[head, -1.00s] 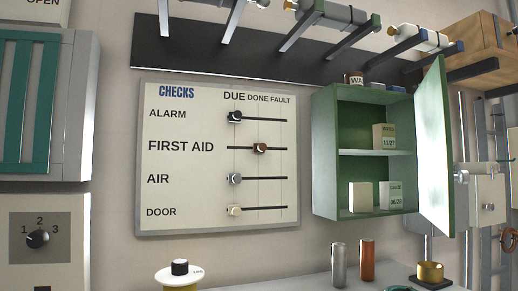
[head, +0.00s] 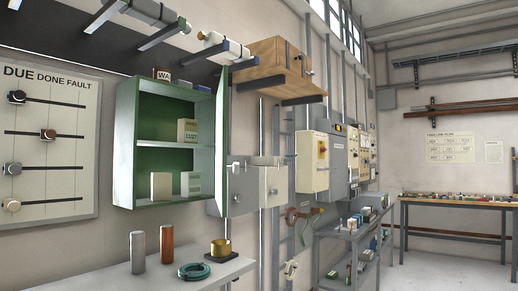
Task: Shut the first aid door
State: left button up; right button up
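The green first aid cabinet (head: 124,150) hangs on the wall at left of centre in the head view. Its door (head: 221,140) is hinged on the right side and stands open, swung out from the wall, seen nearly edge-on. Inside, a box marked 11/27 (head: 187,131) stands on the upper shelf. A plain white box (head: 161,186) and another labelled box (head: 190,184) stand at the bottom. Neither of my grippers shows in this view.
A shelf (head: 190,270) below the cabinet holds a grey cylinder (head: 137,252), a copper cylinder (head: 166,248), a green coil (head: 194,271) and a brass piece (head: 220,249). Open floor (head: 450,268) shows at far right.

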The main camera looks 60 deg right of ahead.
aim_at(226, 144)
jog(key=z, duration=0.4)
jog(key=k, duration=0.95)
jog(key=z, duration=1.4)
jog(key=i, duration=1.1)
jog(key=u, duration=0.8)
jog(key=i, duration=0.95)
jog(key=z, duration=0.45)
